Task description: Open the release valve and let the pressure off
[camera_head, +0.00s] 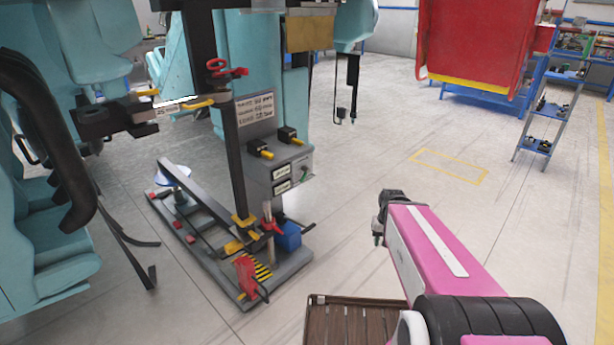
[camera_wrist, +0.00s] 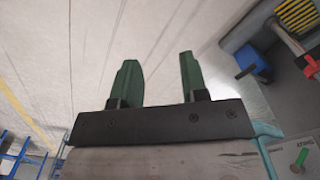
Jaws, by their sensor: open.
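A grey test rig with a dark upright post (camera_head: 236,165) stands left of centre in the head view. Low at its foot, a small red handle (camera_head: 272,225) sits beside a blue block (camera_head: 288,236). A red part with a handle (camera_head: 308,65) shows at the right edge of the wrist view. No label shows which part is the release valve. My gripper (camera_head: 379,238) is right of the rig, apart from it, over bare floor. In the wrist view its two green fingers (camera_wrist: 158,78) are spread with nothing between them.
A grey control box (camera_head: 284,165) on the rig has yellow-tipped parts on top and a green switch (camera_wrist: 301,157). Teal seats (camera_head: 45,250) crowd the left. A brown slatted surface (camera_head: 350,322) lies below my arm. Open floor lies right of the rig.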

